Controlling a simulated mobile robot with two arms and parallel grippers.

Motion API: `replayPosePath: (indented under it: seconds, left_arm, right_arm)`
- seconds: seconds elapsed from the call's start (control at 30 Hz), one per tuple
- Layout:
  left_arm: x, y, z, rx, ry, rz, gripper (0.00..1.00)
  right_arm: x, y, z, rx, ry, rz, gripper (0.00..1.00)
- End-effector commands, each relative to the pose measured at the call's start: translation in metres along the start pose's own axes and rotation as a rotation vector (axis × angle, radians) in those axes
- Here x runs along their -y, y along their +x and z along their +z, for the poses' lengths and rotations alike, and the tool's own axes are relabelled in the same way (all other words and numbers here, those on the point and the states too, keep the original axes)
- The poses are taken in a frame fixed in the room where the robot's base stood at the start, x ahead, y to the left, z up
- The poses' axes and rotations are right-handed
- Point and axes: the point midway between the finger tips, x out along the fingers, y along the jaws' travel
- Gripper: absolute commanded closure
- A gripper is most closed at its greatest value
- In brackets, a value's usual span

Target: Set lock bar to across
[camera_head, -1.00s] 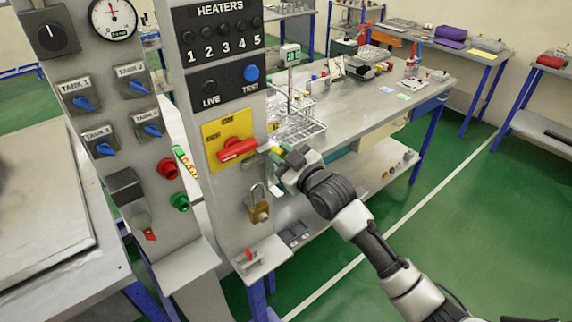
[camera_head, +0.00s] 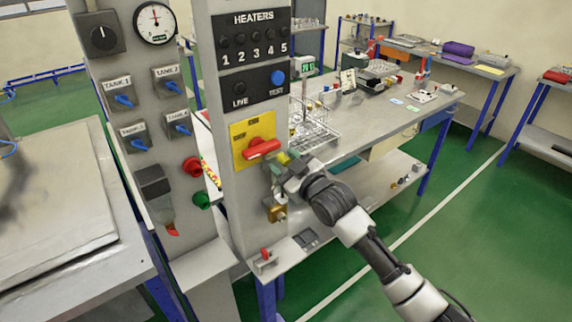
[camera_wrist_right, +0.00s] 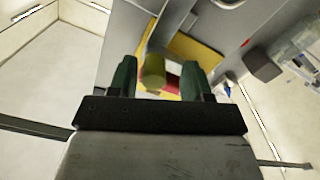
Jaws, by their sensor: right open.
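The red switch handle (camera_head: 261,148) sits on a yellow plate (camera_head: 240,131) on the grey panel column, lying nearly level with its right end slightly higher. My right gripper (camera_head: 280,160) is open just right of and below the handle. In the right wrist view, a short olive-yellow cylinder (camera_wrist_right: 154,73) stands between the two green fingers, with gaps to both. I cannot tell whether it belongs to the lock bar. Red shows behind it. A brass padlock (camera_head: 277,212) hangs below the gripper, its shackle partly hidden. My left gripper is not in view.
A heater button panel (camera_head: 254,40) is above the yellow plate. A wire rack (camera_head: 312,130) stands on the bench (camera_head: 375,125) behind my gripper. A second panel column (camera_head: 140,75) with tank knobs is at the left. Green floor is open at right.

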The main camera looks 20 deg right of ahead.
Motion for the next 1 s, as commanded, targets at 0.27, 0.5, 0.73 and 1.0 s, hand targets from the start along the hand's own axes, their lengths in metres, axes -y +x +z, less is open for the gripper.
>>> replayPosePath:
  seconds: [0.27,0.5,0.73,1.0]
  left_arm:
    - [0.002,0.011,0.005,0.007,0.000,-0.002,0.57]
    - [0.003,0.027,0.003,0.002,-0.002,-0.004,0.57]
    - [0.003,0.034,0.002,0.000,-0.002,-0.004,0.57]
    - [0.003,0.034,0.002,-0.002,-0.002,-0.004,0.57]
  right_arm:
    - [0.001,-0.025,0.003,0.000,-0.002,0.000,0.51]
    - [0.003,-0.074,0.004,0.001,-0.003,-0.002,0.51]
    - [0.002,-0.103,0.001,0.000,-0.001,-0.002,0.51]
    - [0.002,-0.108,-0.001,0.000,0.000,-0.002,0.51]
